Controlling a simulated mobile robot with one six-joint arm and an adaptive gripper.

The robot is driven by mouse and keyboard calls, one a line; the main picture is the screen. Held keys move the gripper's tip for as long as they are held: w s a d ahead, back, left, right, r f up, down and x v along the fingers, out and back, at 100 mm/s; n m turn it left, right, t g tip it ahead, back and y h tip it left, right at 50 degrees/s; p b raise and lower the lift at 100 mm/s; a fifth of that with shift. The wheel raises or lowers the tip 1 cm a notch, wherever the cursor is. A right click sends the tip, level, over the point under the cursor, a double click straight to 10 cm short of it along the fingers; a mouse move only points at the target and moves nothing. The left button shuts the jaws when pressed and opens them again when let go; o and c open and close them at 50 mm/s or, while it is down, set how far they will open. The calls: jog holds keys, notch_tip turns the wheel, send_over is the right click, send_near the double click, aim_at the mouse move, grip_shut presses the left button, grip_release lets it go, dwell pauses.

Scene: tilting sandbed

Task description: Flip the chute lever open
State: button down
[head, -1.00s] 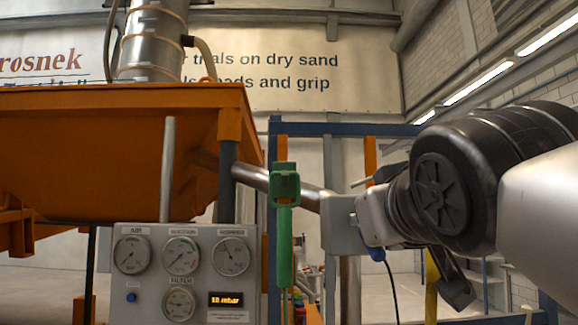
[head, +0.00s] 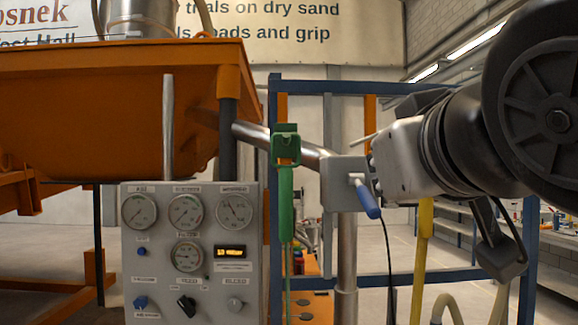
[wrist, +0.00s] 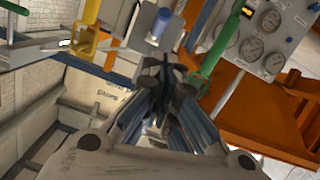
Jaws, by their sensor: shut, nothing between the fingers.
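A lever with a blue grip (head: 367,198) hangs from a grey block (head: 343,168) at the end of the slanting metal chute pipe (head: 250,133). Its grip points downward and slightly right. In the wrist view, which is upside down, the blue grip (wrist: 161,21) lies just beyond my fingertips. My gripper (wrist: 163,68) is shut and empty, pointing toward the grey block. I see a gap between the fingers and the blue grip in the picture, but cannot tell the depth. In the head view my wrist hides most of the fingers.
A green handle (head: 286,190) hangs left of the block, and a yellow post (head: 425,240) stands to the right. A gauge panel (head: 190,275) stands under the orange hopper (head: 100,135). A blue frame (head: 300,86) stands behind. A black cable hangs below the lever.

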jog(key=s, duration=0.3)
jog(key=shift+a+f, duration=0.15)
jog(key=shift+f, duration=0.05)
jog(key=s+f+g, duration=0.3)
jog(key=f+g, duration=0.1)
jog(key=f, duration=1.1)
jog(key=s+f+m+g, duration=0.1)
jog(key=s+f+g, duration=0.3)
jog(key=f, duration=1)
jog(key=s+d+f+g, duration=0.1)
jog(key=s+f+g, duration=0.2)
jog(key=f, duration=1.2)
jog(key=shift+s+f+m+g+y, duration=0.3)
jog(key=shift+s+m+g+y, duration=0.1)
jog(key=shift+s, duration=0.15)
